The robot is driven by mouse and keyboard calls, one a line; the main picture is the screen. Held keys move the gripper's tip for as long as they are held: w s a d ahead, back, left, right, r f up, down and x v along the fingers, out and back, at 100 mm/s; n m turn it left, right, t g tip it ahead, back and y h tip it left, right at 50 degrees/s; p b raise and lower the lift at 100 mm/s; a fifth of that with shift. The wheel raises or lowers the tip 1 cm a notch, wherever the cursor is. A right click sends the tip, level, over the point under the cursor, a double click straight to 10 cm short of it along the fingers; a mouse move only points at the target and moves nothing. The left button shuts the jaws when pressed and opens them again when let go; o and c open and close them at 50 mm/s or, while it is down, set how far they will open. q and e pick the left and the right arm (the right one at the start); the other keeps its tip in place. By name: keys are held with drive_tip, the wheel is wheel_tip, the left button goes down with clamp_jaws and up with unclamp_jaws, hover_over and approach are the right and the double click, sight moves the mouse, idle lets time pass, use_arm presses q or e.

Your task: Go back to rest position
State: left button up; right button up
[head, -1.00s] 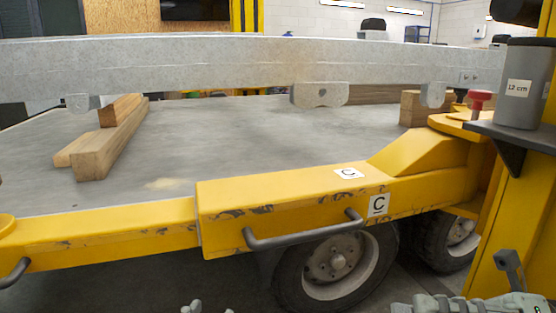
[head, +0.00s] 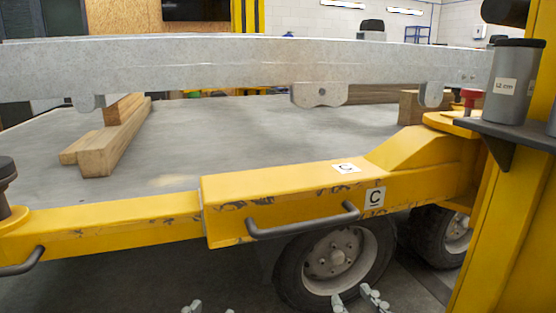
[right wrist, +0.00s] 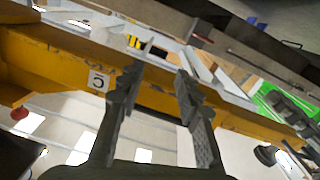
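In the head view my right gripper (head: 356,300) shows only its fingertips at the bottom edge, spread apart. In the right wrist view its two fingers (right wrist: 163,68) stand apart with nothing between them, in front of the yellow frame. My left gripper (head: 210,309) shows only two small tips at the bottom edge, apart from each other. The rest of it is cut off, and nothing shows between the tips.
A yellow trailer frame (head: 285,200) with a dark handle (head: 305,225) and wheels (head: 335,262) stands ahead. A grey beam (head: 240,65) crosses above its deck. A yellow post (head: 500,240) and a grey "12 cm" cylinder (head: 512,85) stand at right.

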use_arm(q)
drive_tip(key=s+a+f+g+y+p, duration=0.1)
drive_tip(key=a+f+g+y+p, duration=0.15)
drive_tip(key=f, duration=0.45)
drive_tip(key=s+a+f+g+y+p, duration=0.1)
drive_tip(key=a+f+g+p, duration=0.25)
drive_tip(key=f, duration=0.35)
use_arm(e)
drive_tip(key=s+d+f+m+g+h, duration=0.1)
drive_tip(key=s+d+f+g+h, duration=0.2)
drive_tip(key=f, duration=0.5)
drive_tip(key=d+f+m+g, duration=0.15)
drive_tip(key=f+g, duration=0.25)
drive_tip(key=f, duration=0.4)
use_arm(q)
drive_tip(key=s+a+f+n+g+y+p, duration=0.2)
drive_tip(key=s+a+f+g, duration=0.4)
drive_tip(key=s+a+f, duration=0.3)
drive_tip(key=shift+s+a+f+g+p, duration=0.4)
drive_tip(key=shift+s+f+p, duration=0.3)
drive_tip(key=shift+f, duration=0.1)
use_arm(e)
drive_tip(key=s+d+f+g+h, duration=0.3)
drive_tip(key=s+d+f+g, duration=0.4)
drive_tip(key=s+d+f, duration=0.3)
drive_tip(key=shift+s+f+m, duration=0.25)
drive_tip(key=shift+s+m, duration=0.05)
drive_tip(key=shift+m, duration=0.15)
use_arm(q)
drive_tip(key=shift+y, duration=0.25)
